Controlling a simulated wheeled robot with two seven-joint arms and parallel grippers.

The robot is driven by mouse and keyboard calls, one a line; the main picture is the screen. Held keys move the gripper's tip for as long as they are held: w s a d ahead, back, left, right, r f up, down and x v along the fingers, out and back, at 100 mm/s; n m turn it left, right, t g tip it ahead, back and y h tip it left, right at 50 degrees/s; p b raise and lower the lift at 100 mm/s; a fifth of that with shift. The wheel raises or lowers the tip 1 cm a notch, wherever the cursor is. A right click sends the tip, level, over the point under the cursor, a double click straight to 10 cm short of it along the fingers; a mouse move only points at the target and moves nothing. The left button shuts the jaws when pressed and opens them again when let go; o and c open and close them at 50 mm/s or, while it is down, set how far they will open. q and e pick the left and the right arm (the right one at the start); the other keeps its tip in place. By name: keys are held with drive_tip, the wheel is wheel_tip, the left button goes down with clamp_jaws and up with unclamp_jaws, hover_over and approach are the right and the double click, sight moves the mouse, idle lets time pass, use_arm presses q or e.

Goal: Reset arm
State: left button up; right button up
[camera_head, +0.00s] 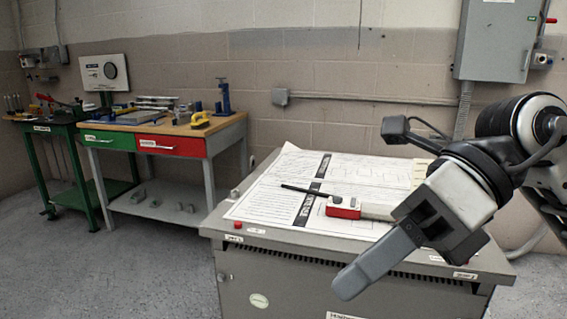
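My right arm (535,125) comes in from the right. Its gripper (362,277) hangs in front of the near right part of a grey cabinet, pointing down and to the left. The fingers show side-on as one grey shape, so I cannot tell whether they are apart. No object shows in them. My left gripper is out of view. A red and white device (343,208) with a black rod lies on the printed sheets (275,200) on the cabinet top. The gripper's wrist hides the cabinet top's right part.
The grey cabinet (244,292) stands in front of me. A workbench (214,131) with green and red drawers and a green table (62,127) stand at the left wall side. A grey electrical box (495,45) hangs at upper right. Floor at left is clear.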

drive_tip(key=a+r+m+g+y+p, duration=0.2)
drive_tip(key=a+r+m+y, duration=0.35)
drive_tip(key=y, duration=0.65)
drive_tip(key=w+d+f+m+t+h+p, duration=0.1)
drive_tip(key=w+d+f+m+t+h, duration=0.25)
drive_tip(key=m+t, duration=0.55)
drive_tip(key=w+d+f+m+t+h+p, duration=0.1)
drive_tip(key=w+d+f+m+t+h, duration=0.15)
drive_tip(key=f+m+t, duration=0.6)
drive_tip(key=w+d+f+m+t+h+p, duration=0.15)
drive_tip(key=w+m+t+h, duration=0.4)
drive_tip(key=m, duration=0.75)
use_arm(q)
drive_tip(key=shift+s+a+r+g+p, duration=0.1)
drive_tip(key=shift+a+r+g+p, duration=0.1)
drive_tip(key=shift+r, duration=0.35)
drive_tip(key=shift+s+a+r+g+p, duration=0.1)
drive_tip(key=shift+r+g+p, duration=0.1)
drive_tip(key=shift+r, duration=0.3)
use_arm(e)
drive_tip(key=s+d+f+m+g+h, duration=0.2)
drive_tip(key=s+f, duration=0.5)
drive_tip(key=f, duration=0.5)
drive_tip(key=s+d+f+m+g+h, duration=0.2)
drive_tip(key=s+f+m+g+h, duration=0.3)
drive_tip(key=f, duration=0.7)
drive_tip(key=s+m, duration=0.2)
drive_tip(key=shift+d+f+m+g, duration=0.3)
drive_tip(key=shift+d+f+g, duration=0.05)
drive_tip(key=shift+g, duration=0.05)
